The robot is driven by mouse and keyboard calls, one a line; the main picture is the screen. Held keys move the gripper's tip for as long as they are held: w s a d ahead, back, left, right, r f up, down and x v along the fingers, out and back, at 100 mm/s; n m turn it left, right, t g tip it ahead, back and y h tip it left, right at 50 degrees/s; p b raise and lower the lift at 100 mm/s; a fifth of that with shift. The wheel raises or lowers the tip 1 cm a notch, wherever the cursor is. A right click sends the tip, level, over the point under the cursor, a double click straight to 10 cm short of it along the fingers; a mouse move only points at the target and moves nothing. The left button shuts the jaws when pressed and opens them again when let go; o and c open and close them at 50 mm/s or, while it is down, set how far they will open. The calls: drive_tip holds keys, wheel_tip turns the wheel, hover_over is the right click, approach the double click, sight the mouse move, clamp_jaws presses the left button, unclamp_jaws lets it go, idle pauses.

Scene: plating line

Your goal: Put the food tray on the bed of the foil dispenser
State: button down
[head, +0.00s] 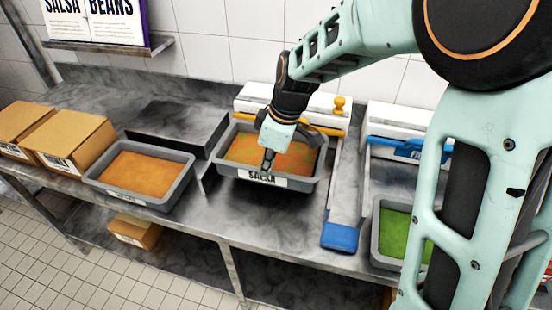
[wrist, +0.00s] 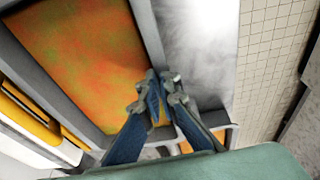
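The grey food tray (head: 304,180) with orange-red salsa and a SALSA label is at the middle of the counter, in front of a white dispenser with a yellow bar (head: 334,115). My gripper (head: 268,168) reaches down to the tray's front wall. In the wrist view my gripper (wrist: 162,82) has its fingertips close together on the tray wall (wrist: 150,35), one finger on the food side and one outside. It looks shut on the wall. The tray's underside is hidden, so I cannot tell what it rests on.
A brown-food tray (head: 180,193) and cardboard boxes (head: 72,138) stand left, near a black block (head: 180,125). Right are a blue-tipped strip (head: 341,236), a second white dispenser with a blue bar (head: 395,146), and a green-food tray (head: 377,235), partly behind my arm.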

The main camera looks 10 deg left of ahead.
sight(271, 177)
drive_tip(key=shift+w+d+f+b, duration=0.2)
drive_tip(key=shift+w+f, duration=0.25)
drive_tip(key=shift+f, duration=0.1)
drive_tip(key=shift+w+d+f+b, duration=0.2)
drive_tip(key=shift+w+f, duration=0.25)
drive_tip(key=shift+f, duration=0.1)
drive_tip(key=b+x, duration=0.2)
drive_tip(key=x, duration=0.1)
drive_tip(key=shift+d+f, duration=0.15)
drive_tip(key=shift+d, duration=0.2)
drive_tip(key=c, duration=2.7)
unclamp_jaws()
drive_tip(key=shift+f, duration=0.2)
drive_tip(key=o, duration=0.5)
drive_tip(key=shift+r, duration=0.1)
drive_tip(key=shift+o, duration=0.2)
drive_tip(key=shift+s+r, duration=0.1)
drive_tip(key=v, duration=1.2)
